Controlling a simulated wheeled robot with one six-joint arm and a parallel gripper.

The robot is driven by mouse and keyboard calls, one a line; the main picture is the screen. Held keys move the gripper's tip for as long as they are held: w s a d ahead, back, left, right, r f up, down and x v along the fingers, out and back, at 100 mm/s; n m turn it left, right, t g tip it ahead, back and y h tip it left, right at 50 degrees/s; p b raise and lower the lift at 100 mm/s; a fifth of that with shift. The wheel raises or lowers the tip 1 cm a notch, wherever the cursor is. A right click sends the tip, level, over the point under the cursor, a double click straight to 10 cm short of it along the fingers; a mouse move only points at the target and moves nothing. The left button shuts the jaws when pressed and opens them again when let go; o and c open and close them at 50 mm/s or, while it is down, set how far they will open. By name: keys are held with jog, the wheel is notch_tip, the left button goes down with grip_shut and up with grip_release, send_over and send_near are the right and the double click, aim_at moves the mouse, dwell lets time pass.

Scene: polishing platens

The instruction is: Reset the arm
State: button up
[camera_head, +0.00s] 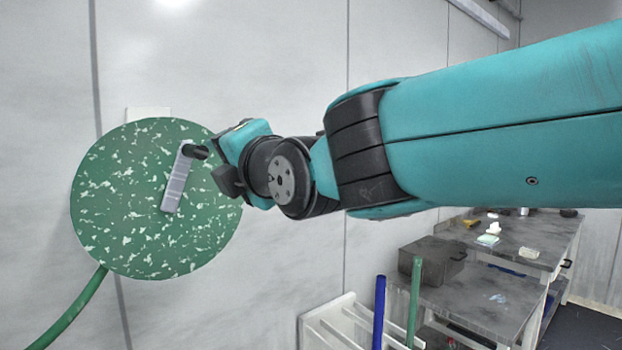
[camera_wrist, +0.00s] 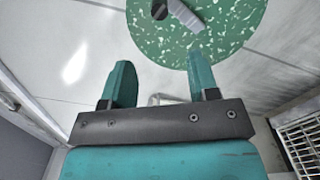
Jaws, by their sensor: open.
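My arm reaches in from the right in the head view, with my gripper (camera_head: 208,164) at its end, in front of the right part of a round green platen with white flecks (camera_head: 120,220). The platen is on the pale wall and carries a light grey handle (camera_head: 175,185) with a dark end near its top. In the wrist view my gripper (camera_wrist: 160,82) shows two teal fingers wide apart with nothing between them. The platen (camera_wrist: 235,30) and the handle (camera_wrist: 185,15) lie beyond the fingers, at the top. The fingertips are hard to make out in the head view.
A green hose (camera_head: 75,308) runs from the platen's lower left. At lower right stand a grey workbench (camera_head: 510,255) with small items, a dark box (camera_head: 432,260) and a white rack (camera_head: 335,325) near blue and green upright poles. The wall between platen and bench is clear.

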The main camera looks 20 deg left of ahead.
jog(key=shift+v, duration=1.05)
